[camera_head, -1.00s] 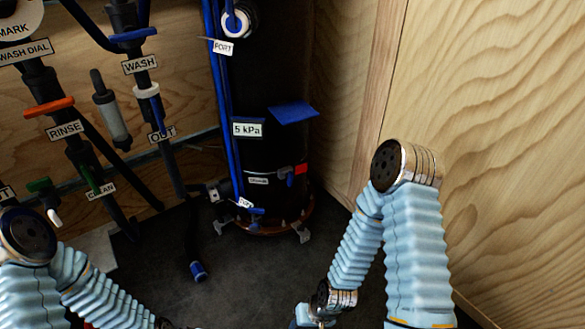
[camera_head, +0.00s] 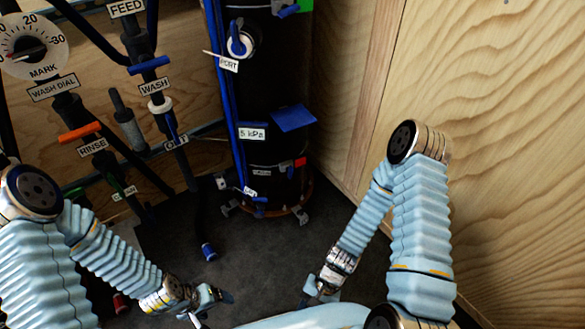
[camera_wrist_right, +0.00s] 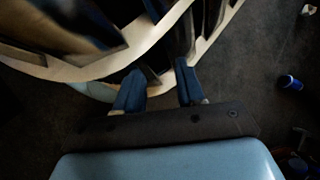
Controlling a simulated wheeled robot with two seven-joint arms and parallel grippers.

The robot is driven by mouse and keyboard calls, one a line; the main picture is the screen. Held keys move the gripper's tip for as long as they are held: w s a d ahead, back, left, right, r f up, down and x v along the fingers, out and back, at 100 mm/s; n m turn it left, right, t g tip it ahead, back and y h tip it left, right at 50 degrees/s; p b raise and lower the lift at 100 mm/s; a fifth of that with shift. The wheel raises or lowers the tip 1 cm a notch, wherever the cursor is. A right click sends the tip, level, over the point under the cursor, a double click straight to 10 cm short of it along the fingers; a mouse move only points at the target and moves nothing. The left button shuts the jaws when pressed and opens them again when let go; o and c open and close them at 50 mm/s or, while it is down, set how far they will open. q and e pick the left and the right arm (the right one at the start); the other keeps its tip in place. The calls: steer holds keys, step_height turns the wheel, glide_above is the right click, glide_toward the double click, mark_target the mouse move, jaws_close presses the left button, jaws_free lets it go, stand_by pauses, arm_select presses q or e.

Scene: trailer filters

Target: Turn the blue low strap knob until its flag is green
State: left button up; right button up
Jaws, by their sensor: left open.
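The low strap crosses the tall black cylinder near its foot. The blue low strap knob (camera_head: 291,172) sits on its right side, small in the head view. A red flag (camera_head: 300,162) shows just beside it. My left gripper (camera_head: 207,306) is low in the head view, open, left of and well apart from the knob. My right gripper (camera_head: 313,292) is below the knob in the head view, also apart from it. In the right wrist view its two blue fingers (camera_wrist_right: 159,88) stand apart with nothing seen held.
A blue plate (camera_head: 293,117) juts from the cylinder above the knob. Pipes with an orange handle (camera_head: 80,133) and other valves stand at left. A plywood wall (camera_head: 500,130) bounds the right. Dark floor (camera_head: 265,260) lies open before the cylinder.

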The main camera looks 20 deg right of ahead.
steer(key=w+a+r+m+t+y, duration=0.3)
steer(key=w+a+m+y, duration=0.15)
steer(key=w+m, duration=0.2)
steer(key=w+a+r+m+t+y, duration=0.2)
steer(key=w+a+m+t+y, duration=0.1)
steer(key=w+m+t+y, duration=0.25)
steer(key=m+t+h+b, duration=0.2)
steer(key=m+t+h, duration=1.1)
steer(key=m, duration=0.3)
glide_toward(292, 175)
steer(key=w+a, duration=0.1)
steer(key=w, duration=0.7)
steer(key=shift+w+a, duration=0.25)
steer(key=shift+w, duration=0.4)
